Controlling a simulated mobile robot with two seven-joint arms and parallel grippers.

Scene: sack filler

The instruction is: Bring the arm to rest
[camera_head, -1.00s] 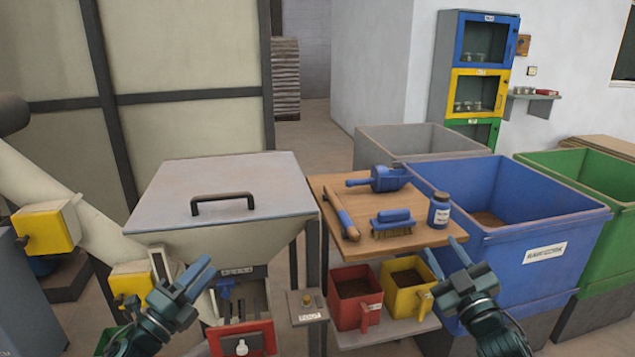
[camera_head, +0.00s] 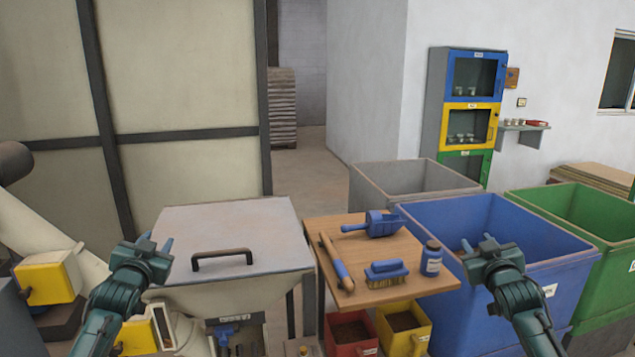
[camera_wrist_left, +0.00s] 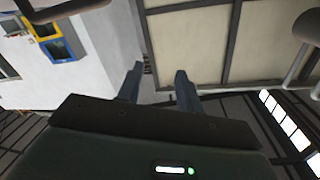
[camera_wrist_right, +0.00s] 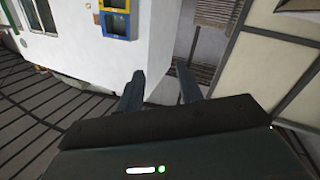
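My left gripper (camera_head: 156,243) is raised in front of the left edge of the grey hopper lid. Its fingers point away from me, and the left wrist view shows them (camera_wrist_left: 159,70) apart with nothing between them. My right gripper (camera_head: 478,241) is in front of the blue bin (camera_head: 540,275), to the right of the small wooden table. Its fingers are also apart and empty in the right wrist view (camera_wrist_right: 160,73). Neither gripper holds anything.
The hopper lid (camera_head: 235,225) has a dark handle. The wooden table (camera_head: 325,227) carries a blue scoop (camera_head: 376,225), a brush (camera_head: 386,274), a blue jar (camera_head: 431,260) and a wooden-handled tool (camera_head: 333,258). Red (camera_head: 352,335) and yellow (camera_head: 405,322) tubs sit below.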

